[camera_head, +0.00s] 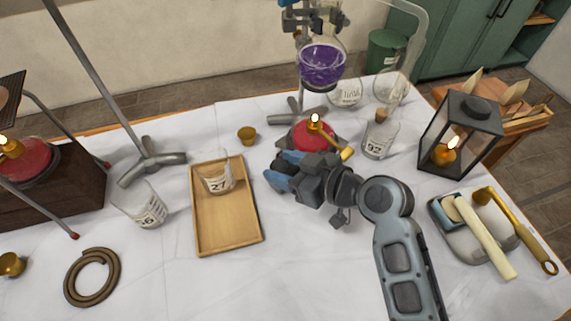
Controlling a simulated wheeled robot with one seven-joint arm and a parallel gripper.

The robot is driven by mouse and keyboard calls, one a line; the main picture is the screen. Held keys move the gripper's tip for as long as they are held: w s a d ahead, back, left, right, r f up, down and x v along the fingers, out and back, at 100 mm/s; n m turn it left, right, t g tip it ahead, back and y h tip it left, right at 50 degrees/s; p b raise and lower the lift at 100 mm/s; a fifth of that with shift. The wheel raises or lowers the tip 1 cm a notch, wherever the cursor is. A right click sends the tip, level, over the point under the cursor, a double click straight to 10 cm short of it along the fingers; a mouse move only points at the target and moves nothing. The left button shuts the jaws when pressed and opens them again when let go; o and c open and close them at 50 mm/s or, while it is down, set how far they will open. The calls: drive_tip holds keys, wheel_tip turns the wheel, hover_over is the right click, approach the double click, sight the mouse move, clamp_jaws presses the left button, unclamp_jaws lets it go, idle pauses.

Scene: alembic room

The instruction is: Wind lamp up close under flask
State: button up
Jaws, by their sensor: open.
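The flask (323,64) is round, holds purple liquid and is clamped on a stand at the back centre. The lamp (307,137) is a red burner with a lit flame, on the table below the flask, with a clear gap between flame and flask. A brass handle (347,153) sticks out at the lamp's lower right. My gripper (272,168) is open just in front of the lamp, partly covering its front; nothing shows between its fingers. Whether it touches the lamp cannot be told.
Bottle 92 (380,138) and a lantern (461,133) stand to the right. A small brass cup (247,134) is left of the lamp. A second red burner (27,163) is at the far left.

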drive_tip(key=c, duration=0.8)
